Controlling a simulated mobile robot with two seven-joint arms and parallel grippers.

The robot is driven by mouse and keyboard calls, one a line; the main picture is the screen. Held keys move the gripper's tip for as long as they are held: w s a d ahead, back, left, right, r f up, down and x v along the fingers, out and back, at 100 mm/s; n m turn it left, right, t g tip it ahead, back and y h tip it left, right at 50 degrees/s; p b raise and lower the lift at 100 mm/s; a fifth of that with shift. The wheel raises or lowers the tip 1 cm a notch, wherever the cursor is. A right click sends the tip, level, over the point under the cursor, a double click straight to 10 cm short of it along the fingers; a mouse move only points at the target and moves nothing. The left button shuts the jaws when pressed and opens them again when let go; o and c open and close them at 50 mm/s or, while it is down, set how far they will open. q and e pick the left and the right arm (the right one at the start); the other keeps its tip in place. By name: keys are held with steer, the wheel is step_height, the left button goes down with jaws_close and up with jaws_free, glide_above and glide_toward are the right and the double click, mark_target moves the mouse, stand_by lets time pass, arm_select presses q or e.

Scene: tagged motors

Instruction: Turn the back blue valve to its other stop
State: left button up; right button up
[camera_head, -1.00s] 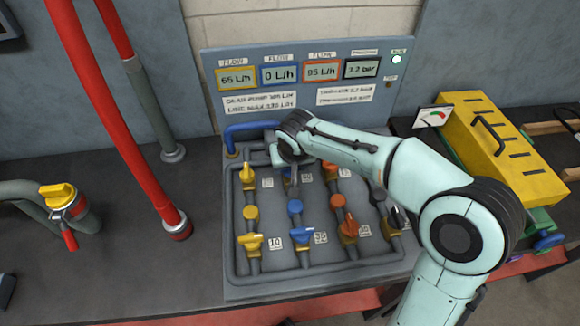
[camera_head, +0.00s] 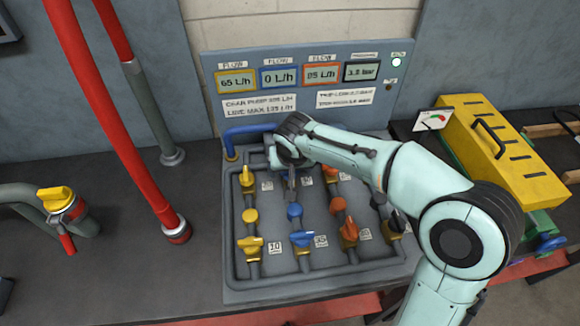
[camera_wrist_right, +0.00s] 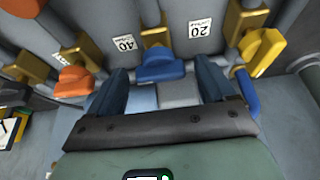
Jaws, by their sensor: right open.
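The back blue valve (camera_wrist_right: 160,66) shows in the right wrist view, on a brass body with a tag reading 40 beside it. Its handle looks turned across its pipe. My right gripper (camera_wrist_right: 161,78) is open, with one finger on each side of the blue handle; I cannot tell whether they touch it. In the head view my right gripper (camera_head: 291,182) reaches down over the back row and mostly hides this valve. The front blue valve (camera_head: 301,240) stands nearer, clear of the gripper. My left gripper is not in view.
The back yellow valve (camera_head: 247,176) and back orange valve (camera_wrist_right: 75,80) flank the blue one closely. A blue pipe (camera_head: 250,128) arches behind. The display panel (camera_head: 300,75) stands at the back; its blue-framed readout shows 0 L/h. A yellow box (camera_head: 505,145) is at right.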

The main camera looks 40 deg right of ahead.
steer(key=p+v, duration=0.2)
steer(key=v, duration=1.1)
steer(key=shift+r, duration=0.2)
steer(key=shift+a, duration=0.15)
